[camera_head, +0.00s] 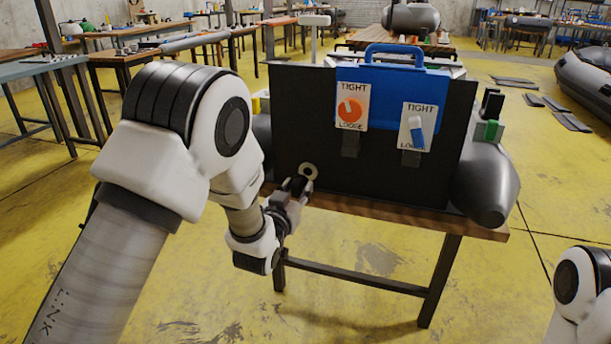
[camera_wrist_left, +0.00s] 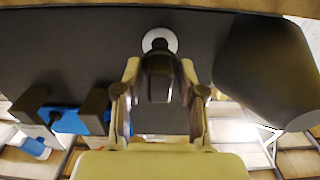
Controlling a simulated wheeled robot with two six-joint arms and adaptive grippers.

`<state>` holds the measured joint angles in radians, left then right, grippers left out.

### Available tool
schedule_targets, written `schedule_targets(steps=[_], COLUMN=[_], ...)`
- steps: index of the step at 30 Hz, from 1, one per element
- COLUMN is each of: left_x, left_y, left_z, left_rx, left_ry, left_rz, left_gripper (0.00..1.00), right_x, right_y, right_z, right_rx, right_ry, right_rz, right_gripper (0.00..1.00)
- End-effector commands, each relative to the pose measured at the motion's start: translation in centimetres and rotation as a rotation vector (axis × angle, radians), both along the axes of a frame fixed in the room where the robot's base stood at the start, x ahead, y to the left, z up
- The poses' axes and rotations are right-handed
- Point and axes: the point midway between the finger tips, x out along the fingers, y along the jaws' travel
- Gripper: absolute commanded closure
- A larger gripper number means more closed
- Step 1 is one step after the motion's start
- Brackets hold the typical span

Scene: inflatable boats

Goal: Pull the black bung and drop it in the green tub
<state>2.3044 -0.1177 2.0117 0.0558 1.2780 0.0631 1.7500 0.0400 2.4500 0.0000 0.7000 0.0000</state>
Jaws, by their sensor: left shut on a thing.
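My left gripper (camera_head: 299,186) is at the lower left of a black upright board (camera_head: 390,185). It is shut on the black bung (camera_wrist_left: 159,82), which shows between its two fingers in the left wrist view. A pale ring (camera_head: 309,170) on the board is right by the fingertips; it also shows in the left wrist view (camera_wrist_left: 159,34), just beyond the bung. I cannot tell whether the bung's end is still inside the ring. I cannot make out a green tub. My right gripper is not in view.
The board stands on a wooden table (camera_head: 420,218) between grey boat tubes (camera_head: 486,190). A small green item (camera_head: 492,131) is at the right. The yellow floor in front is clear.

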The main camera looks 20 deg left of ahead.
Motion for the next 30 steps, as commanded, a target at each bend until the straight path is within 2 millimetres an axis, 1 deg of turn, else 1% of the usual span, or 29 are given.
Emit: schedule_targets(steps=[7, 19, 30], left_x=[-0.9, -1.2, -3.7], left_y=[0.0, 0.0, 0.1], left_z=[0.0, 0.0, 0.0], left_rx=[0.0, 0.0, 0.001], left_ry=[0.0, 0.0, 0.001], left_rz=[0.0, 0.0, -0.001], left_gripper=[1.0, 1.0, 1.0], right_x=[0.0, 0.0, 0.0], right_y=[0.0, 0.0, 0.0], right_z=[0.0, 0.0, 0.1], right_rx=[0.0, 0.0, 0.0], right_ry=[0.0, 0.0, 0.0], right_rz=[0.0, 0.0, 0.0], right_gripper=[0.5, 0.5, 0.5])
